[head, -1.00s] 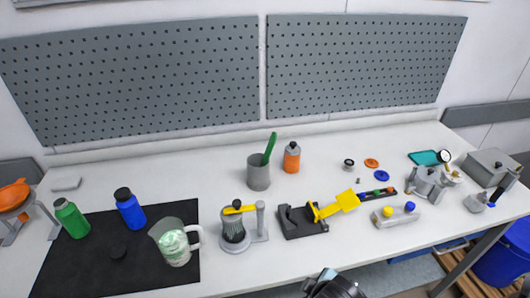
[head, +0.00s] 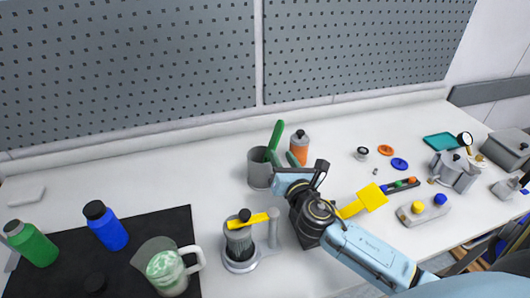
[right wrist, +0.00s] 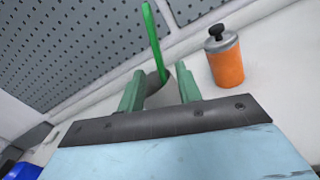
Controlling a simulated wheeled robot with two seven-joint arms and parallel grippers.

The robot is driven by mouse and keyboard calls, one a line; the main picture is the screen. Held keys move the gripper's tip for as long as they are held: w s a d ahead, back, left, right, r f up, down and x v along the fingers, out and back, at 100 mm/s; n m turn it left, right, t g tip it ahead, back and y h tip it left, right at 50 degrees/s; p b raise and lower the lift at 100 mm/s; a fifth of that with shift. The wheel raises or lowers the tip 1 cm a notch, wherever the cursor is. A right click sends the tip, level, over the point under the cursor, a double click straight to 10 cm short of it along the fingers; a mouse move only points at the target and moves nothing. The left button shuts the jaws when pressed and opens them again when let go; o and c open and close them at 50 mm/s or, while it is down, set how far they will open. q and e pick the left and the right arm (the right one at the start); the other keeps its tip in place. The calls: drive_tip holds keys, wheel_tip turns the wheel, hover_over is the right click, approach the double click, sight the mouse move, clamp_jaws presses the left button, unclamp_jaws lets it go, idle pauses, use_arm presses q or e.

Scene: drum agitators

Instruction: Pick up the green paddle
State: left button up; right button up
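The green paddle (head: 274,138) stands tilted in a grey cup (head: 259,172), its upper part sticking out above the rim. In the right wrist view the green paddle (right wrist: 153,42) rises from the grey cup (right wrist: 164,94), whose body is partly hidden behind my gripper. My right gripper (head: 283,160) is at the right side of the cup, its green fingers pointing toward it. In the wrist view the right gripper (right wrist: 159,90) is open, and the paddle's lower visible end lies between the fingers in the picture, apart from both. My left gripper is in neither view.
An orange bottle (head: 299,146) stands close to the right of the cup and gripper. A grey stand with a yellow lever (head: 240,245) is in front of the cup. A yellow paddle (head: 371,197) lies to the right. Bottles and a jug (head: 163,268) stand at left.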

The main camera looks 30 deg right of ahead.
sight(276, 146)
drive_tip(key=x, duration=0.6)
drive_tip(key=shift+r, duration=0.1)
drive_tip(key=shift+w, duration=0.25)
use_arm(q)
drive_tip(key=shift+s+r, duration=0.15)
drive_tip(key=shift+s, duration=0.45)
use_arm(e)
clamp_jaws()
